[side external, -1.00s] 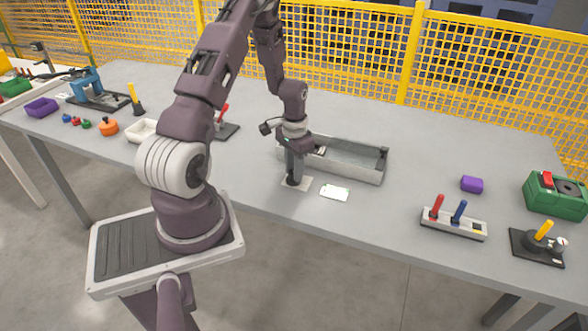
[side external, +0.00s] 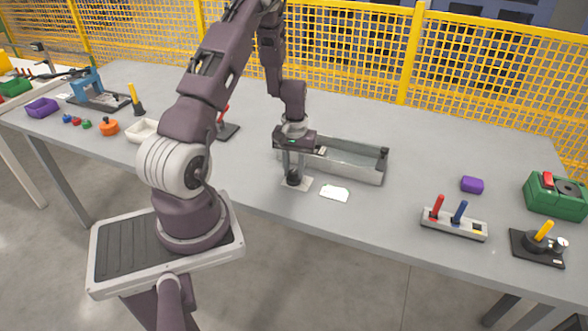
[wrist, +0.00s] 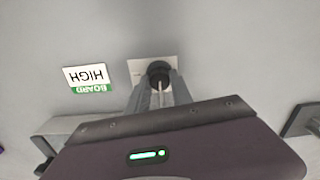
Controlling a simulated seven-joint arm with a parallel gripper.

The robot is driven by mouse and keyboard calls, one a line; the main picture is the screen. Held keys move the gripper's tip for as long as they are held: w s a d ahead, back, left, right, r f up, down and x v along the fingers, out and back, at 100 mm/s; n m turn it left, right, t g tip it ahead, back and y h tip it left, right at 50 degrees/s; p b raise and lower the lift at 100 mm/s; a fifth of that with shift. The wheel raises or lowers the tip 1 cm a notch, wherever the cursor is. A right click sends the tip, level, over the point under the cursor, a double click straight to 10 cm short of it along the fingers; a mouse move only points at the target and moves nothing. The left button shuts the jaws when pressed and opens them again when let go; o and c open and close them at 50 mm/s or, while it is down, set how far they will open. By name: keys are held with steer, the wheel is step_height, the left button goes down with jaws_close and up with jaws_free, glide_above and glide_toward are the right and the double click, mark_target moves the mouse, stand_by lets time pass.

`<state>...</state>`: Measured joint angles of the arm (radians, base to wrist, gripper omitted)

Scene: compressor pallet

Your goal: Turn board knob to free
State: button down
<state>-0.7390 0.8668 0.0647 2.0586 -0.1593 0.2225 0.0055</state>
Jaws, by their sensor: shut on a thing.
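The board knob (wrist: 158,70) is a round black knob with a pale pointer line, on a light square plate (wrist: 137,67). In the side external view the knob (side external: 293,178) is near the table's front edge, below my gripper (side external: 293,174). My gripper also shows in the wrist view (wrist: 160,82). It points down with its two fingers on either side of the knob, shut on it. A white card with a green band (wrist: 89,78) reads "BOARD HIGH", upside down in the wrist view; it lies beside the plate, also in the side view (side external: 334,193).
A grey metal tray (side external: 350,171) stands just behind my gripper. To the right are a base with red and blue levers (side external: 453,224), a purple block (side external: 472,184), a green case (side external: 556,196) and a yellow-handled lever (side external: 541,236). A yellow mesh fence runs behind the table.

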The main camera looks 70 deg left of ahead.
mark_target(294, 171)
stand_by(0.3)
steer(key=c, duration=1.1)
jaws_free()
steer(key=shift+r, duration=0.1)
step_height(294, 171, up, 7)
steer(key=shift+f, duration=0.1)
